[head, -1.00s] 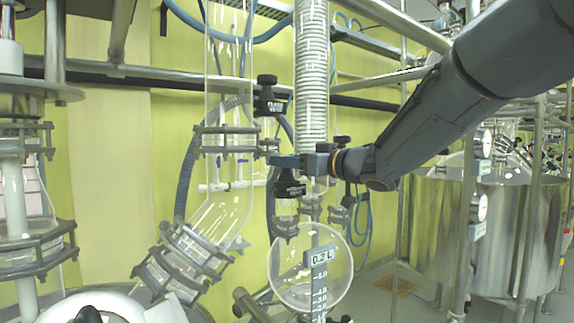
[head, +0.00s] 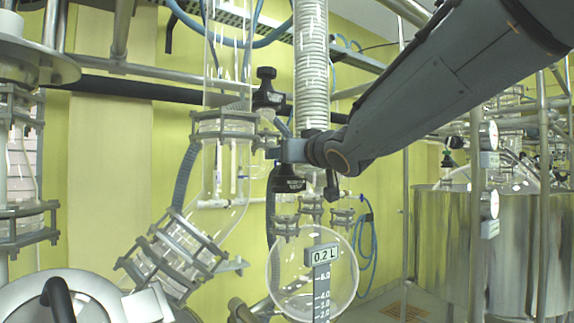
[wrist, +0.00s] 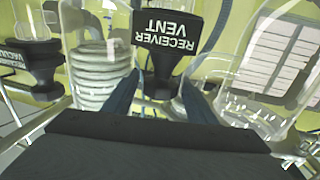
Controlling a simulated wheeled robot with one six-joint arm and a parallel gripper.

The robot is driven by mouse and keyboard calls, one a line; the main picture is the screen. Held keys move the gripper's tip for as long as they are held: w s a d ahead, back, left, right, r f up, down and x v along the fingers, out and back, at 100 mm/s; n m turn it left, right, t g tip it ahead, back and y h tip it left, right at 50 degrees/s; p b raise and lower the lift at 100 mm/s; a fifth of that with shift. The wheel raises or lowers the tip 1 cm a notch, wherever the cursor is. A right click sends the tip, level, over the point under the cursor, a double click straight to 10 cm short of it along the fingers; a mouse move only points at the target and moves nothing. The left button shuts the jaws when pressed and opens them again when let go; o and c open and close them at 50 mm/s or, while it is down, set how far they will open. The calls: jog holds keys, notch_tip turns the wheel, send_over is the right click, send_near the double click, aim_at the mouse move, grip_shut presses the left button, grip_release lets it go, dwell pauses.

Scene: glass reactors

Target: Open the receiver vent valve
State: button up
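The receiver vent valve has a black body with a white label that reads upside down in the wrist view (wrist: 168,35). In the head view its black body (head: 287,184) hangs just below my gripper (head: 277,150), above the round receiver flask (head: 300,290). In the wrist view my gripper (wrist: 163,98) has its two dark fingers apart, one on each side of the valve's black knob (wrist: 160,84). A narrow gap shows beside the knob, and I see no firm grip. In the head view the knob is hidden behind the gripper.
A second black valve (head: 268,95) stands just above my gripper. The receiver vacuum valve (wrist: 32,50) is at the left in the wrist view. The coiled condenser (head: 311,60) and a clear glass tube (head: 225,60) stand close by.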

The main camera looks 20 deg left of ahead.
jog(key=shift+r, duration=0.15)
jog(key=c, duration=0.9)
jog(key=shift+o, duration=0.2)
jog(key=y+p, duration=0.1)
jog(key=p, duration=0.3)
jog(key=shift+r+n+g, duration=0.2)
jog(key=shift+n+g, duration=0.2)
jog(key=n+g+y+p, duration=0.1)
jog(key=g+p, duration=0.1)
jog(key=p, duration=0.3)
jog(key=shift+n+y+p, duration=0.3)
jog(key=shift+p, duration=0.1)
jog(key=shift+w+d+f+n+g+y+p, duration=0.1)
jog(key=shift+f+n+g+y+p, duration=0.1)
jog(key=shift+n+g+y+p, duration=0.4)
jog(key=n+g+y, duration=0.1)
jog(key=n+g, duration=0.1)
jog(key=g, duration=0.1)
jog(key=n+g+y, duration=0.1)
jog(key=n+g, duration=0.1)
jog(key=g, duration=0.1)
jog(key=shift+f, duration=0.1)
jog(key=shift+n+g, duration=0.5)
jog(key=shift+g, duration=0.2)
